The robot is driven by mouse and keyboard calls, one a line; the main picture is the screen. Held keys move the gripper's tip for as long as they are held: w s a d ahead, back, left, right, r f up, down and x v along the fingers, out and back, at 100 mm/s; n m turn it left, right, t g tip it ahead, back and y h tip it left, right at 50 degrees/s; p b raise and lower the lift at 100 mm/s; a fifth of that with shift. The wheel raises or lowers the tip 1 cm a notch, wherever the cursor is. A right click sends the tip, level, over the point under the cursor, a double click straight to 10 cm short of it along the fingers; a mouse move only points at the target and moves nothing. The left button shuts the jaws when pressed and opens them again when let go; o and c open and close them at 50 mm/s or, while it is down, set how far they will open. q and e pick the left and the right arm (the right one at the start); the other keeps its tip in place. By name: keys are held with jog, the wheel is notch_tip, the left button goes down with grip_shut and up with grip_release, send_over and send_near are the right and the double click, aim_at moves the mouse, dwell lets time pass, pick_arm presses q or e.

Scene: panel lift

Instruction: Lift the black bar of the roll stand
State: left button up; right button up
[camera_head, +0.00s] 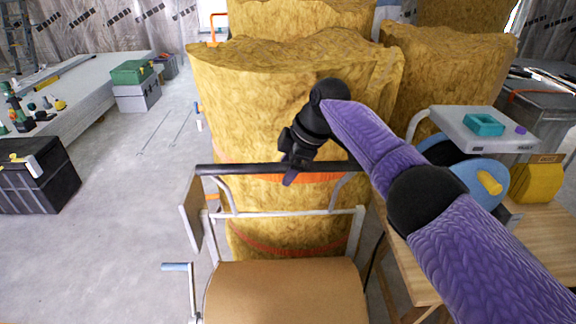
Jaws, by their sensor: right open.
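The roll stand (360,232) is a light metal frame in the lower middle of the head view, with a brown roll or sheet (285,291) at its front. Its black bar (240,169) runs level across the top of the frame. My right arm, in a purple sleeve, reaches in from the lower right. Whether the fingers touch the bar is unclear. The gripper hides part of the bar. My left gripper is not in view.
Large yellow insulation rolls (270,100) stand close behind the stand. A wooden table (398,262) with a grey device (470,130) is at the right. A black toolbox (40,180) stands at the left. The floor (120,230) left of the stand is clear.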

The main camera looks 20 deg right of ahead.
pick_arm(q)
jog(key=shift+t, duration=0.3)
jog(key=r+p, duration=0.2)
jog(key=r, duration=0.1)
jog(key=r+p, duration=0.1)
jog(key=p, duration=0.1)
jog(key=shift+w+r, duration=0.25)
pick_arm(e)
jog(key=v, duration=0.9)
jog(key=shift+r, duration=0.15)
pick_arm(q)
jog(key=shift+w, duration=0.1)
pick_arm(e)
jog(key=shift+s, duration=0.15)
